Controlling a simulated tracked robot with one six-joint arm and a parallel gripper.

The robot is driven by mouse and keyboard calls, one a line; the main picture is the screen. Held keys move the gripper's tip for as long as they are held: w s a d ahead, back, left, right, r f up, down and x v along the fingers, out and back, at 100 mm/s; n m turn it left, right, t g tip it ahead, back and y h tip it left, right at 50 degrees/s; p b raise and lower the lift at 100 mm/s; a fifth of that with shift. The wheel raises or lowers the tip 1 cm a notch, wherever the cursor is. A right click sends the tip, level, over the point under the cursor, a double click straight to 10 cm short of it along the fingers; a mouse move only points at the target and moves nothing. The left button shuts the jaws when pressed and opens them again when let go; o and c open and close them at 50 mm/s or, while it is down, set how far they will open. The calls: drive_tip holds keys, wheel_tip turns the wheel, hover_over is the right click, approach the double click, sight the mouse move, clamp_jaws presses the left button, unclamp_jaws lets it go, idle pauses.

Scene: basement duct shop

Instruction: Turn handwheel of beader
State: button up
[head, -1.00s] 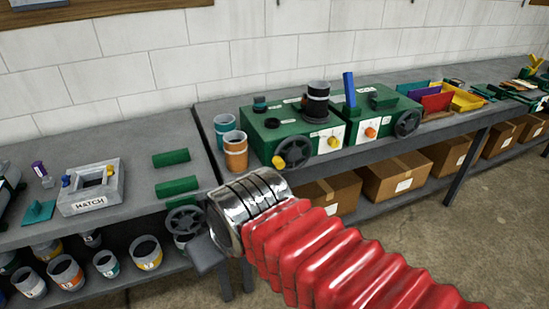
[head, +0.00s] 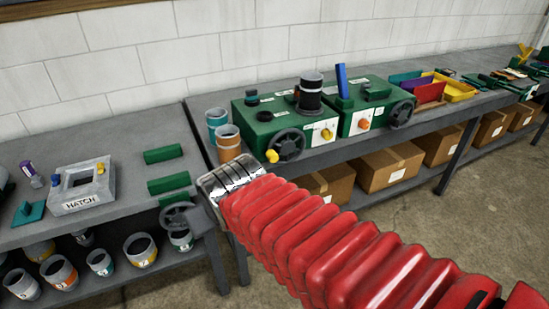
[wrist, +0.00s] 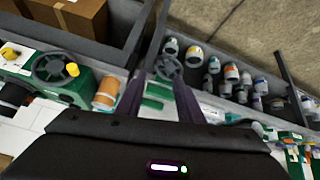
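Two green machines stand side by side on the right bench. The left machine (head: 262,118) has a dark handwheel (head: 286,146) with a yellow knob (head: 271,156); the right machine (head: 372,98) has another handwheel (head: 401,113). A third handwheel (head: 178,216) is at the front of the left bench by green rollers. No readable label tells me which is the beader. In the wrist view, my gripper (wrist: 160,82) has its dark fingers apart and empty, with the third handwheel (wrist: 168,67) showing beyond the tips. The left machine's wheel (wrist: 55,68) is off to the left there. My red-sleeved arm hides my gripper in the head view.
Orange (head: 229,140) and teal (head: 216,121) cans stand left of the machines. A grey block marked HATCH (head: 82,196) lies on the left bench (head: 118,140). Cardboard boxes (head: 388,165) and several numbered cans fill the lower shelves. Floor is clear at the right front.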

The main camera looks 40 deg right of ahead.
drive_tip(key=w+d+f+t+h, duration=0.2)
drive_tip(key=w+d+f, duration=0.1)
drive_tip(key=w+d, duration=0.55)
drive_tip(key=t+h, duration=0.2)
drive_tip(key=t, duration=0.6)
approach(275, 159)
drive_tip(key=s, duration=0.3)
drive_tip(key=shift+a+m, duration=0.35)
drive_tip(key=shift+m, duration=0.05)
drive_tip(key=shift+w, duration=0.15)
drive_tip(key=x, duration=1.3)
drive_tip(key=shift+w, duration=0.3)
